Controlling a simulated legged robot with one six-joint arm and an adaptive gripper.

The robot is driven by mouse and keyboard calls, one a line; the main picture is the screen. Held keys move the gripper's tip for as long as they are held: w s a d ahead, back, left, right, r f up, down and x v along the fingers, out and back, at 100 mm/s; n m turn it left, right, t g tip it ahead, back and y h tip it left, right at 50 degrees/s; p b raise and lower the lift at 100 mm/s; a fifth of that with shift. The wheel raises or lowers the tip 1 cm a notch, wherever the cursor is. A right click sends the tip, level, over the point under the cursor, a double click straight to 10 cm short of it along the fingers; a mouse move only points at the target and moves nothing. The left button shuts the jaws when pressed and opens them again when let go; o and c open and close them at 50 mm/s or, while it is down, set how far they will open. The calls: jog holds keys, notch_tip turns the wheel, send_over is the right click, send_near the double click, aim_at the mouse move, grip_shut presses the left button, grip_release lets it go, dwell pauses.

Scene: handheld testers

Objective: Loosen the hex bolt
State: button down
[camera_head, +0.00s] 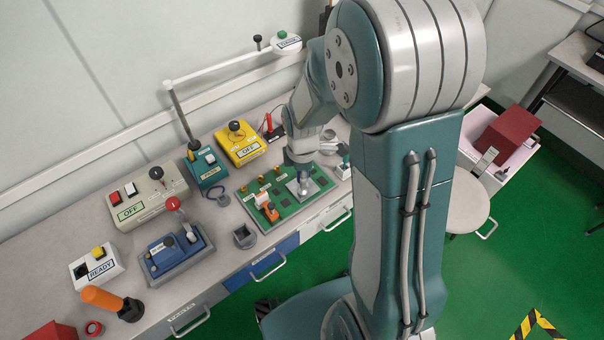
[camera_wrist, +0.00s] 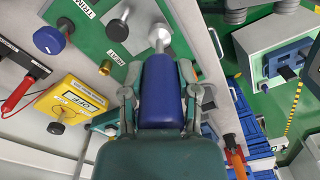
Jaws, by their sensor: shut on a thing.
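My gripper (camera_wrist: 160,95) is shut on the blue handle (camera_wrist: 160,82) of a tool, with one finger on each side. In the wrist view, a metal shaft (camera_wrist: 159,45) runs from the handle to a round silver part (camera_wrist: 156,33) on the green board (camera_wrist: 92,40). The hex bolt cannot be made out at the tool's tip. In the head view, my gripper (camera_head: 300,160) points down over the right part of the green board (camera_head: 284,212), above a grey plate (camera_head: 316,187). My arm hides part of this area.
A yellow OFF box (camera_head: 240,146) and a teal box (camera_head: 206,170) stand behind and left of the board. A small orange piece (camera_head: 270,211) sits on its front. A small grey cup (camera_head: 244,237) stands left. The blue lever box (camera_head: 173,257) is further left.

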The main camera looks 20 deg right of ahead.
jog(key=n, duration=0.4)
jog(key=shift+w+a+n, duration=0.1)
jog(key=shift+n, duration=0.5)
jog(key=n, duration=0.3)
jog(key=shift+n, duration=0.3)
jog(key=shift+a+n, duration=0.1)
jog(key=shift+n, duration=1.1)
jog(key=shift+n, duration=0.7)
jog(key=n, duration=0.4)
jog(key=shift+a+n, duration=0.1)
jog(key=shift+n, duration=0.2)
jog(key=shift+r, duration=0.15)
